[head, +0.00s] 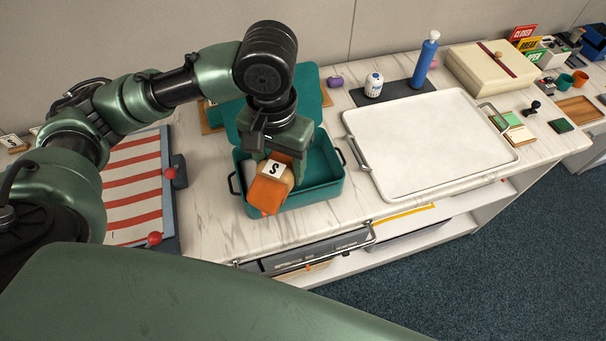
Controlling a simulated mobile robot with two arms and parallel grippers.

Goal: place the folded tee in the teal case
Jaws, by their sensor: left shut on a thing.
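The teal case (324,190) stands on the white marbled counter with its lid open toward the wall. My left gripper (279,166) points down over the left part of the case and is shut on the orange folded tee (268,195). The tee hangs over the front left of the case, with a white tag marked "S" on top. I cannot tell whether it touches the case. A grey item (250,173) shows inside the case at the left, partly hidden by the gripper. My right gripper is not in view.
A white tray (430,140) with metal handles lies right of the case. A blue bottle (425,60) and a white bottle (374,85) stand behind it on a dark mat. A red-striped board (133,185) is at the left. A cream box (492,72) stands at the back right.

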